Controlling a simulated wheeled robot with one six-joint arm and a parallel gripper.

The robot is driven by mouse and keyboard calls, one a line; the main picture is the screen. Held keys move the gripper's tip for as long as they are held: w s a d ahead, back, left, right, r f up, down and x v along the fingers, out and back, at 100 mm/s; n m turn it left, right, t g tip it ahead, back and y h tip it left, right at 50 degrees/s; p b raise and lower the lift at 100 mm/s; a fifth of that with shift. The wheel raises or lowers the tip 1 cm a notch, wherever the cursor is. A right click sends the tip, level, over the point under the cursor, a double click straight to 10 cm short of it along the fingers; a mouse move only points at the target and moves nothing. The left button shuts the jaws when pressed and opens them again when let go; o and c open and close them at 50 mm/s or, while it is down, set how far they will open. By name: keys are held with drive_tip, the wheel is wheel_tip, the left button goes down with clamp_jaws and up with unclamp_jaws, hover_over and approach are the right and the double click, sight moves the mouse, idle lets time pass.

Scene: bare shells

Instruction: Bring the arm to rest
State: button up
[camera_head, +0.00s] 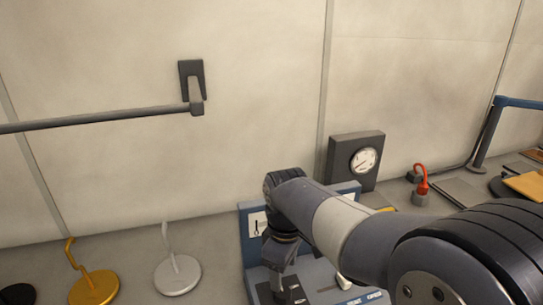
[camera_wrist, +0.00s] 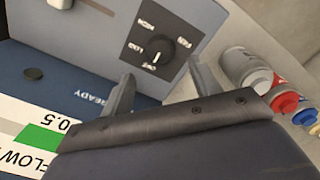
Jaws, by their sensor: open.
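My arm reaches in from the lower right in the head view and bends down over a blue-grey control panel (camera_head: 246,238). My gripper (camera_wrist: 164,88) is open and empty in the wrist view, its two fingers spread apart in front of the panel (camera_wrist: 60,62). A black dial with a knob (camera_wrist: 157,52) shows just beyond and between the fingers. I cannot tell whether a fingertip touches the panel. In the head view the wrist is over the panel and the fingertips are hard to make out.
A dark box with a round gauge (camera_head: 364,161) stands behind the arm. A red hook-topped object (camera_head: 421,184) is to its right. Yellow (camera_head: 95,288) and silver (camera_head: 178,274) hook stands are left of the panel. A wall bar (camera_head: 95,119) runs above. Capped containers (camera_wrist: 285,100) lie right in the wrist view.

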sight(283, 292)
wheel_tip(283, 292, down, 8)
drive_tip(key=shift+r, duration=0.15)
idle(0.6)
